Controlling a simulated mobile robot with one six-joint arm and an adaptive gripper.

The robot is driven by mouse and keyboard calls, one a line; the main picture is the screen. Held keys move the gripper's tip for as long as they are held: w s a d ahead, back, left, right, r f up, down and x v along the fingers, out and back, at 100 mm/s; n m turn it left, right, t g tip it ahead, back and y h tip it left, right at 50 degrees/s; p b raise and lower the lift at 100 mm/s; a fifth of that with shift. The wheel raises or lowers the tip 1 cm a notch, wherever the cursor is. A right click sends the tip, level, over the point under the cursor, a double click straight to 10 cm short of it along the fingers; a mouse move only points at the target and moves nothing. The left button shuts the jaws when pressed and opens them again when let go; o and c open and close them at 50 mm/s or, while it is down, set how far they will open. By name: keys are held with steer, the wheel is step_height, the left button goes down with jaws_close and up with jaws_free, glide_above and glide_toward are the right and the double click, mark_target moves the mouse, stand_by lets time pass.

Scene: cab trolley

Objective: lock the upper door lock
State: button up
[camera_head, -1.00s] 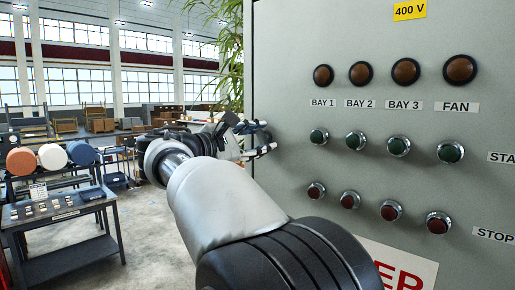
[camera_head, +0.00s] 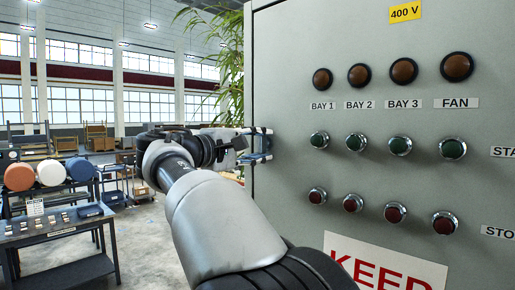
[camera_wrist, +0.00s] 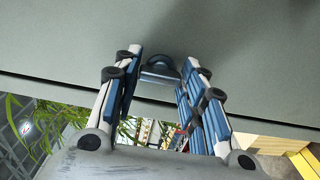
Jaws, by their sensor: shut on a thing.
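The upper door lock (camera_wrist: 162,71) shows in the wrist view as a small dark, rounded fitting with a flat wing on the grey cabinet door. My gripper (camera_wrist: 158,75) has its two blue-padded fingers on either side of the wing, shut on it. In the head view my gripper (camera_head: 268,143) is at the left edge of the cabinet (camera_head: 290,225), fingers level and pointing right. The lock itself is hidden or too small to tell there.
The door carries brown lamps (camera_head: 403,71), green buttons (camera_head: 400,145) and red buttons (camera_head: 396,212) to the right of my arm. A plant (camera_head: 229,60) stands behind the cabinet's left edge. Floor between is clear.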

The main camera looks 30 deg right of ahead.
stand_by(0.4)
steer(key=o, duration=1.1)
steer(key=shift+c, duration=0.2)
steer(key=v, duration=1.2)
